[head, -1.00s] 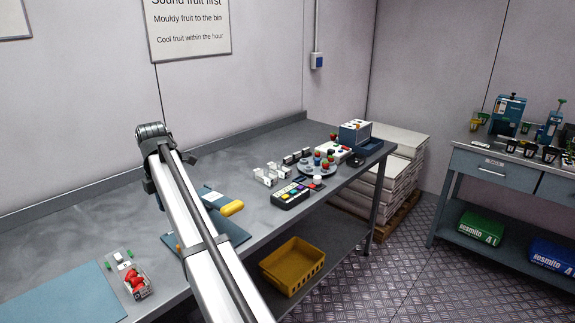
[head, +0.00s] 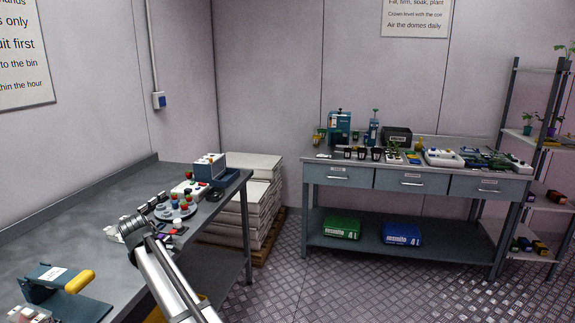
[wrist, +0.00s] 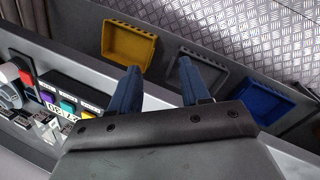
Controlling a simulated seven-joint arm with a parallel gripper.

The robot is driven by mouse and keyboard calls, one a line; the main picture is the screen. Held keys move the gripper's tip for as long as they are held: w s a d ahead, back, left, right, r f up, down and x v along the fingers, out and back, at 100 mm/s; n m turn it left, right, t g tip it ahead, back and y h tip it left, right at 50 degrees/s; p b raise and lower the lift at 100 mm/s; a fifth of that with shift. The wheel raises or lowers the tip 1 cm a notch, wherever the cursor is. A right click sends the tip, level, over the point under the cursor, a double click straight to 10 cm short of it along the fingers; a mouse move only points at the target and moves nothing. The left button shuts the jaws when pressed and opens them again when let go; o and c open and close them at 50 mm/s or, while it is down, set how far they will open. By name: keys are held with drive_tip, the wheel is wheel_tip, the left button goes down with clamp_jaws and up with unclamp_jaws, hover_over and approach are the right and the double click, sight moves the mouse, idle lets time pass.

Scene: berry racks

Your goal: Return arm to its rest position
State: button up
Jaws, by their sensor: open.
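My gripper (wrist: 160,88) shows in the wrist view with its two dark blue fingers apart and nothing between them. It hangs above the edge of the grey bench (wrist: 165,95). In the head view my arm reaches up from the bottom over the front part of the bench (head: 75,218); the gripper itself cannot be made out there. A device with coloured buttons (wrist: 68,104) lies on the bench to the left of the fingers in the wrist view.
Below the bench edge are a yellow crate (wrist: 128,46), a grey crate (wrist: 201,72) and a blue crate (wrist: 262,101). A round tray (head: 175,212) and a yellow-handled tool (head: 79,282) are on the bench. A second bench (head: 385,180) stands across open floor (head: 330,280).

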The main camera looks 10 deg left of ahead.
drive_tip(key=w+d+f+m+g+h, duration=0.1)
drive_tip(key=w+d+f+m, duration=0.2)
drive_tip(key=d+f, duration=0.8)
drive_tip(key=w+d+f+m+g+h, duration=0.1)
drive_tip(key=w+d+f+m, duration=0.15)
drive_tip(key=d+f, duration=0.9)
drive_tip(key=s+d+f+m+g, duration=0.1)
drive_tip(key=s+d+f+m, duration=0.2)
drive_tip(key=d+f, duration=0.6)
drive_tip(key=s+d+f+m+g, duration=0.25)
drive_tip(key=d+f, duration=0.35)
drive_tip(key=d, duration=0.7)
drive_tip(key=s+d+f+m+g, duration=0.1)
drive_tip(key=s+d+f+m, duration=0.2)
drive_tip(key=s+d+f, duration=0.35)
drive_tip(key=s+d+f+m+g, duration=0.1)
drive_tip(key=s+d+f+m, duration=0.2)
drive_tip(key=s+d, duration=0.55)
drive_tip(key=s+d+f+m+g+y, duration=0.1)
drive_tip(key=s+d+m, duration=0.2)
drive_tip(key=s, duration=0.6)
drive_tip(key=s+d+f+m+g+y, duration=0.1)
drive_tip(key=s+d+m, duration=0.3)
drive_tip(key=s+d, duration=0.4)
drive_tip(key=shift+s+d+f, duration=0.15)
drive_tip(key=shift+s+f, duration=0.25)
drive_tip(key=shift+s, duration=0.3)
